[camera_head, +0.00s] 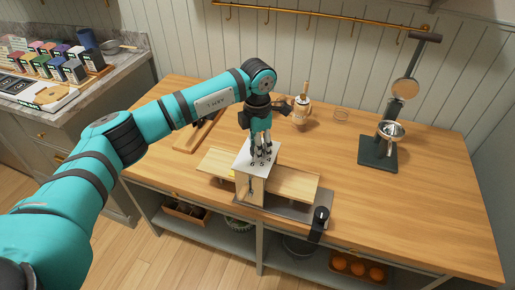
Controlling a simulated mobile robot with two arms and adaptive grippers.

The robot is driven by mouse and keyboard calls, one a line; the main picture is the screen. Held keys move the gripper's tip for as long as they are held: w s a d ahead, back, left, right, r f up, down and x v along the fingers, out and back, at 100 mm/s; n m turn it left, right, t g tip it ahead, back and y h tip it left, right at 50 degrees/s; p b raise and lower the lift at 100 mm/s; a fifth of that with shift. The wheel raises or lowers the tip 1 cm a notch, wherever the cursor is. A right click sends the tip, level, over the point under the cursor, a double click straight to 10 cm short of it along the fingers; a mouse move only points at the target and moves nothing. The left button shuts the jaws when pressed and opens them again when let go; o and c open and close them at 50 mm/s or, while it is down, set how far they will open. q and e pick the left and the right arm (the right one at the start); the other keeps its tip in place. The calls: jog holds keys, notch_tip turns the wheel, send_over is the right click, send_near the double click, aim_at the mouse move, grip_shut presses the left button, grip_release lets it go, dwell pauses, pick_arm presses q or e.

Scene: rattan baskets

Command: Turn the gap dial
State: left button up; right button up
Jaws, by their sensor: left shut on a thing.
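A wooden slicing device (293,184) with a metal base stands near the front edge of the wooden counter. It has a pale upright housing with a flat light top plate (247,155) and a dark crank handle (319,222) at its right front. My left gripper (262,155) points down at the top plate and is shut on a small part there, probably the gap dial. The fingers hide most of that part, so its marking cannot be read. My right gripper is not in view.
A jar with a wooden handle (301,108) stands behind the device, beside a small ring (341,115). A dark-based press stand (378,153) is at the right. A wooden board (193,137) lies left, partly behind my arm.

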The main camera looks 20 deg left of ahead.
pick_arm(q)
jog(key=shift+n, duration=0.5)
jog(key=o, duration=1.2)
jog(key=shift+r, duration=0.1)
notch_tip(320, 180, up, 12)
jog(key=shift+f, duration=0.1)
